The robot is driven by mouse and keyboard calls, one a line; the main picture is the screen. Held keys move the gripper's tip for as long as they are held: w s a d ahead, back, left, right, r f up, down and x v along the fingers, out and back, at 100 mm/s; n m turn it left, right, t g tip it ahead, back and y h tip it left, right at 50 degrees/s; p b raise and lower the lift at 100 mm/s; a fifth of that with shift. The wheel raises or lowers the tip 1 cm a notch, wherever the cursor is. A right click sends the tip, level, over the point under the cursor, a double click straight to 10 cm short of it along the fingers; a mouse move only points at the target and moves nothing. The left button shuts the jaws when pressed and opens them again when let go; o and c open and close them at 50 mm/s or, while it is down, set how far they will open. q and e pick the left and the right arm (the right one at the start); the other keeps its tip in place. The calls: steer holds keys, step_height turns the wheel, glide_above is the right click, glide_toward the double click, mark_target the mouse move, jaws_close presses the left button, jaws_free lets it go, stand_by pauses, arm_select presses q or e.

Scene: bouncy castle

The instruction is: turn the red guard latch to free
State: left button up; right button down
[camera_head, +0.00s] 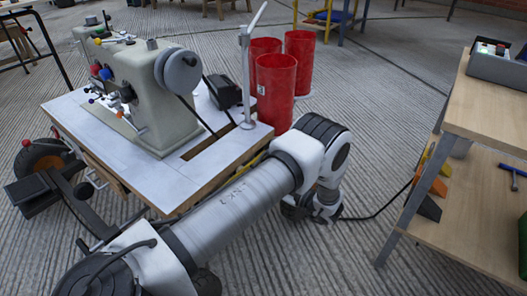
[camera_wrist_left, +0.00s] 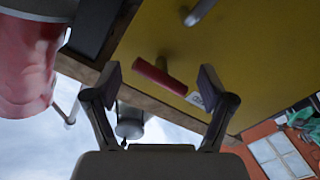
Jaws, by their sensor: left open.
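The red guard latch (camera_wrist_left: 158,76) shows in the left wrist view as a short red bar on a stem against a yellow panel (camera_wrist_left: 250,45). A small white label (camera_wrist_left: 195,99) with dark marks is beside its right end. My left gripper (camera_wrist_left: 160,84) is open; in the picture the bar lies between its two fingertips. I cannot tell whether they touch it. In the head view my left arm reaches past the front of the sewing-machine table, and its wrist hangs low beside the table's right corner. The latch is hidden there. My right gripper is not in view.
The sewing machine (camera_head: 155,95) stands on the white table (camera_head: 80,120). Red bins (camera_head: 276,88) stand behind its right corner. A wooden shelf unit (camera_head: 490,120) is at right. A red bin is close at left in the wrist view.

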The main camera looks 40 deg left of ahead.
arm_select(q)
steer(key=shift+s+a, duration=0.1)
steer(key=shift+a, duration=0.5)
jaws_close()
steer(key=shift+r+m, duration=0.1)
steer(key=shift+m, duration=0.2)
steer(key=shift+r+m+p, duration=0.1)
steer(key=shift+m+p, duration=0.9)
steer(key=shift+m, duration=0.2)
steer(key=m+p, duration=0.1)
steer(key=m, duration=0.2)
steer(key=shift+m, duration=0.3)
steer(key=m+p, duration=0.1)
steer(key=m, duration=0.6)
steer(key=shift+m+p, duration=0.4)
steer(key=c, duration=1.4)
jaws_free()
steer(key=shift+f+m, duration=0.2)
steer(key=shift+m, duration=0.8)
